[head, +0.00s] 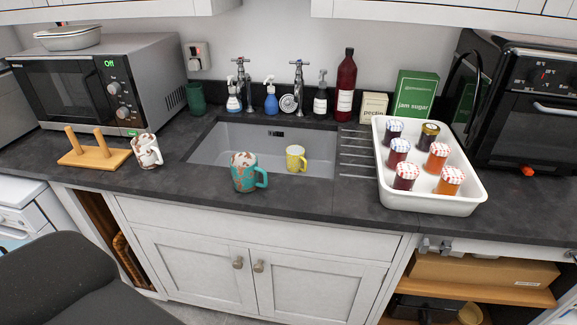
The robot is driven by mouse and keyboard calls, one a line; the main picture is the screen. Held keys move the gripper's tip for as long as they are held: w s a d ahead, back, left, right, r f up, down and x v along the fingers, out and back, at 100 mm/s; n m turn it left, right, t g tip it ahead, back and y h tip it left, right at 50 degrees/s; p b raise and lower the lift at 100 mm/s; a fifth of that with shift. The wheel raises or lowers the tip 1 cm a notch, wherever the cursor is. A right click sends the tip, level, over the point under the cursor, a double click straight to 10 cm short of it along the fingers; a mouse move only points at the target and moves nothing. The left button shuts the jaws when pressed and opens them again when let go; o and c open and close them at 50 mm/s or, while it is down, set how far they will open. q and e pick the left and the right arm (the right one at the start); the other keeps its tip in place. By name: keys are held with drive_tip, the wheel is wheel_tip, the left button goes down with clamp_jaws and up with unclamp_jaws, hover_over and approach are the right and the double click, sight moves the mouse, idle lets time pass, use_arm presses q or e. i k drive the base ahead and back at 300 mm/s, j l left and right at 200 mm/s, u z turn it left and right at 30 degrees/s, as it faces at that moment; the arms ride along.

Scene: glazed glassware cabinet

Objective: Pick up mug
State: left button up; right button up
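Three mugs show in the head view. A teal mug with brown patches (244,172) stands upright at the front edge of the sink, its handle to the right. A white mug with brown patches (147,151) stands on the counter left of the sink, beside a wooden peg stand (92,156). The frame does not show which mug is meant. Neither of my grippers is in view.
A white tray (430,205) with several jars sits right of the sink. A microwave (85,85) and a black oven (530,100) flank the dark counter. Bottles and taps line the back. Wall cabinets hang above. The counter between white and teal mugs is clear.

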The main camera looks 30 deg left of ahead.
sight(295, 160)
drive_tip(key=i+j+z, duration=0.1)
drive_tip(key=j, duration=0.25)
drive_tip(key=i+j, duration=0.3)
drive_tip(key=i+j+z, duration=0.15)
drive_tip(key=j, duration=0.35)
